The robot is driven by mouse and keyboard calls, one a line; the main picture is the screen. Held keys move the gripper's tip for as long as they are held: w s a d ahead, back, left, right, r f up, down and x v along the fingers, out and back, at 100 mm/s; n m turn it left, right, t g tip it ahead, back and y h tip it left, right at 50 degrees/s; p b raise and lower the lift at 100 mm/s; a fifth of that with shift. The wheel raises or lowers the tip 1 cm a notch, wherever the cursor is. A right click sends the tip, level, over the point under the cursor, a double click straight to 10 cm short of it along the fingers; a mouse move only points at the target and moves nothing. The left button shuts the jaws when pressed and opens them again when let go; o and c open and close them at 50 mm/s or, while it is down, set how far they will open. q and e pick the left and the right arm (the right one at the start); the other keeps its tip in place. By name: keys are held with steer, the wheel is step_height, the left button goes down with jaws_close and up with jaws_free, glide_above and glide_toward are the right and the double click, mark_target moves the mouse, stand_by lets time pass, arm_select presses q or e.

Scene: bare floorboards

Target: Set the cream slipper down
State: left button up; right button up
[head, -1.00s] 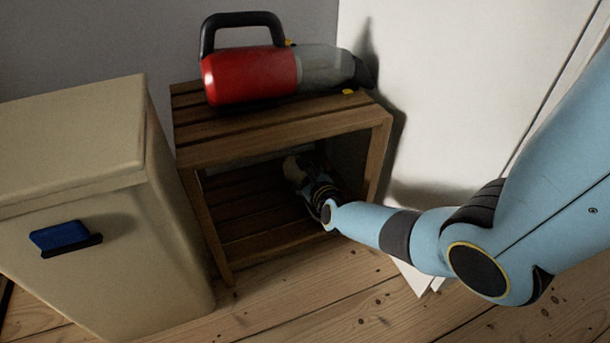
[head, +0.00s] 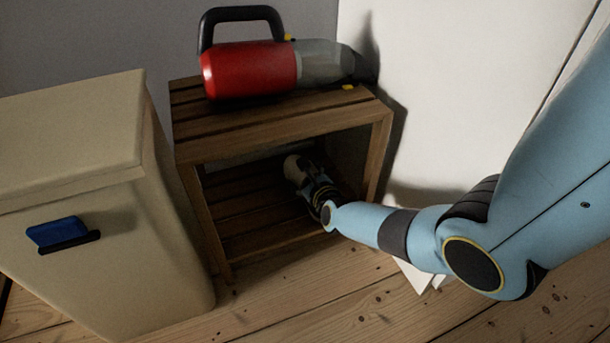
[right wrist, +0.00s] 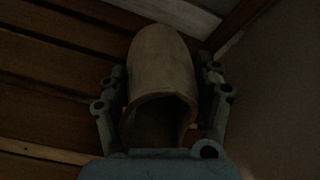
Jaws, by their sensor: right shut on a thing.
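The cream slipper (head: 291,166) is inside the wooden slatted rack, at the right part of its lower shelf (head: 240,205). In the right wrist view the slipper (right wrist: 162,70) lies between the two fingers, toe pointing away and its opening toward the wrist. My right gripper (head: 304,172) reaches into the rack from the front right and is shut on the slipper. The right wrist view also shows the gripper (right wrist: 163,90) with a finger on each side. The slipper is at or close above the slats; I cannot tell if it touches. My left gripper is out of view.
A red and grey handheld vacuum (head: 255,72) lies on the rack's top (head: 270,125), above my right forearm. A beige bin (head: 100,200) with a blue-handled brush on its front stands close at left. A white panel is at right. The shelf's left part is clear.

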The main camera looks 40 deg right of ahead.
steer(key=shift+f, duration=0.35)
steer(key=o, duration=1.4)
steer(key=shift+c, duration=0.2)
steer(key=v, duration=1.2)
steer(key=shift+s, duration=0.1)
